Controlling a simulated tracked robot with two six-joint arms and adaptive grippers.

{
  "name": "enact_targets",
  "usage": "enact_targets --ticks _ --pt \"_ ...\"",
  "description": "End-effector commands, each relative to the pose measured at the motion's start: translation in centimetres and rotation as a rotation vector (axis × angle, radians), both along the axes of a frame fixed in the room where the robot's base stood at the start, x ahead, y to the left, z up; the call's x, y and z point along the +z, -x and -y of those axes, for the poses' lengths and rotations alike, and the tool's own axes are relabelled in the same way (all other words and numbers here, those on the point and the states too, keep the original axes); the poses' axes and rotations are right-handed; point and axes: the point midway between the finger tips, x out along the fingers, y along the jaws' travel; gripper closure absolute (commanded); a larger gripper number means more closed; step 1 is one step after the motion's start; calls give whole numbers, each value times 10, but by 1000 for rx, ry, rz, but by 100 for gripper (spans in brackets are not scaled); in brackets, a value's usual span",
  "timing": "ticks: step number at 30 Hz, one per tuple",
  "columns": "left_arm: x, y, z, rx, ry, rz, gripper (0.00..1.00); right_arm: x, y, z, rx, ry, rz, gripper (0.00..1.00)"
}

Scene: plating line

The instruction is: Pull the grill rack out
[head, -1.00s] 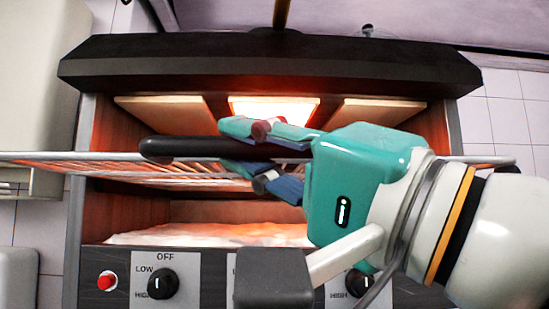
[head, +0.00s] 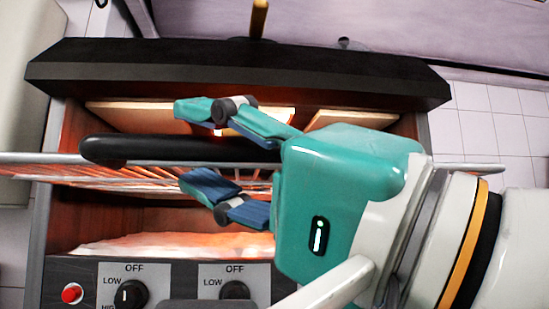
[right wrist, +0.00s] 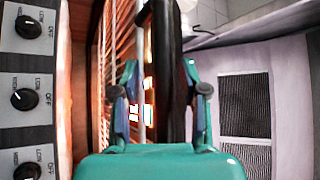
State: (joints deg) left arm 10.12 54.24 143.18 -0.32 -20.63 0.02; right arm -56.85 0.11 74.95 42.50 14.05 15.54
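The grill rack (head: 100,172) is a wire grid inside the oven, with a front bar that reaches past the oven's side walls. Its black handle (head: 120,150) runs along the front. The rack (right wrist: 118,45) and handle (right wrist: 163,60) also show in the right wrist view. My right gripper (head: 195,148) is teal with blue finger pads and is open. One finger is above the handle and one below, with visible gaps to it. In the right wrist view the handle passes between the spread fingers (right wrist: 160,90). My left gripper is not in view.
The oven has a dark hood (head: 230,72) above and glowing heat inside. Its front panel carries a red button (head: 72,293) and several black knobs (head: 234,291). A pale counter (head: 20,80) stands at the left; tiled floor (head: 490,120) shows at the right.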

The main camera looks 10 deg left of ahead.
Motion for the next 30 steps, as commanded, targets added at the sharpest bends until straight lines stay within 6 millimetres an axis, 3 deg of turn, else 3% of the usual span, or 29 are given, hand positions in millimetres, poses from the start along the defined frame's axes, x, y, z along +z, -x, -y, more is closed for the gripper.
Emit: enact_targets --ticks 11,24,30 --pt "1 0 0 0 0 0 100 -3 5 11 -1 -3 1 57" --pt "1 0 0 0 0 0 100 -36 38 79 -1 -4 0 57" --pt "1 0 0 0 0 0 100 -45 47 96 0 -2 0 57"
